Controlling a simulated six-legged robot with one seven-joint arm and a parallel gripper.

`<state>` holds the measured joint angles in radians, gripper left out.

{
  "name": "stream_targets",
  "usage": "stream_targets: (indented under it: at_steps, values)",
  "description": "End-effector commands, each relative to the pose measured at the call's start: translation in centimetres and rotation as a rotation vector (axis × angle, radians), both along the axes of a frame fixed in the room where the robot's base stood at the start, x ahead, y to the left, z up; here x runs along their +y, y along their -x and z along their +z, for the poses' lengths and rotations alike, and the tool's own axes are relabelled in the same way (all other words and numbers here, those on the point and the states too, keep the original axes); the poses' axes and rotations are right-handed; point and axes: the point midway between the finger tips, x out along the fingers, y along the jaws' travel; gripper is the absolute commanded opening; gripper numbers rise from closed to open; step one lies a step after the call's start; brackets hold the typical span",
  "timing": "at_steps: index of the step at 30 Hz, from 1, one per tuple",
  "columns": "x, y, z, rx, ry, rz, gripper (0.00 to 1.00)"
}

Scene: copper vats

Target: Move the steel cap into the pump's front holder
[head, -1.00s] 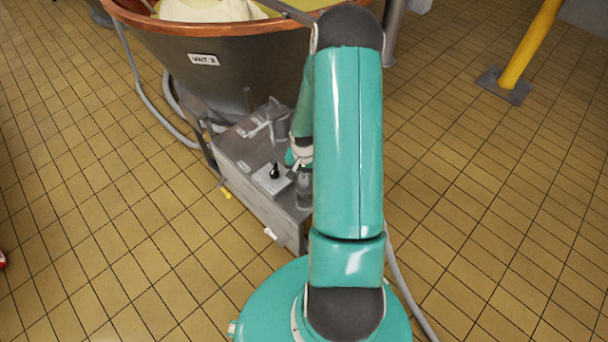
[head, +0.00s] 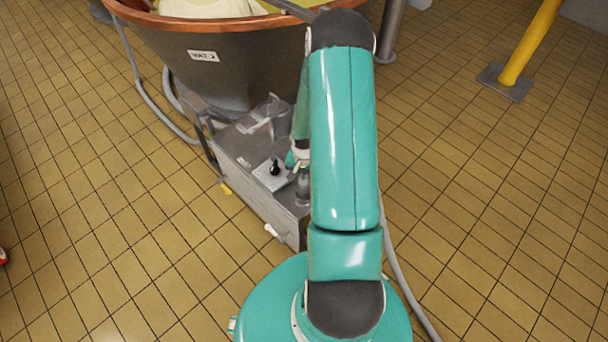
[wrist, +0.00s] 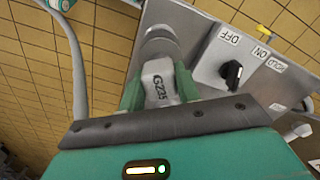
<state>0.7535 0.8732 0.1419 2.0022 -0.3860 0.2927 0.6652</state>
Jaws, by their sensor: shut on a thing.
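My gripper (wrist: 158,74) has its green fingers on both sides of a pale grey metal piece marked GZ25 (wrist: 160,84), apparently the steel cap, and is shut on it. Just beyond the fingers is a round grey cylindrical part (wrist: 153,40) at the edge of the pump top. I cannot tell whether it is the holder or whether the piece touches it. In the head view the grey pump (head: 250,205) stands before the vat, and a small upright grey cylinder (head: 303,188) shows near its front end. My arm hides most of the gripper there.
A switch panel with a black knob (wrist: 232,73) and OFF and ON labels lies right of the fingers. The copper-rimmed vat 2 (head: 235,75) stands behind the pump. A grey hose (head: 153,105) runs at left. A yellow post (head: 530,45) stands far right.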

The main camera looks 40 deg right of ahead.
Motion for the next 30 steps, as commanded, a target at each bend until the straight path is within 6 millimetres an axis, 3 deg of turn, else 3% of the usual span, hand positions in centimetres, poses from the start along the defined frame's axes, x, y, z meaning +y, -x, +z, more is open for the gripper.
stream_targets:
  at_steps: [30]
  values:
    - [0.0,0.0,-2.5,-0.001,0.000,0.000,0.05]
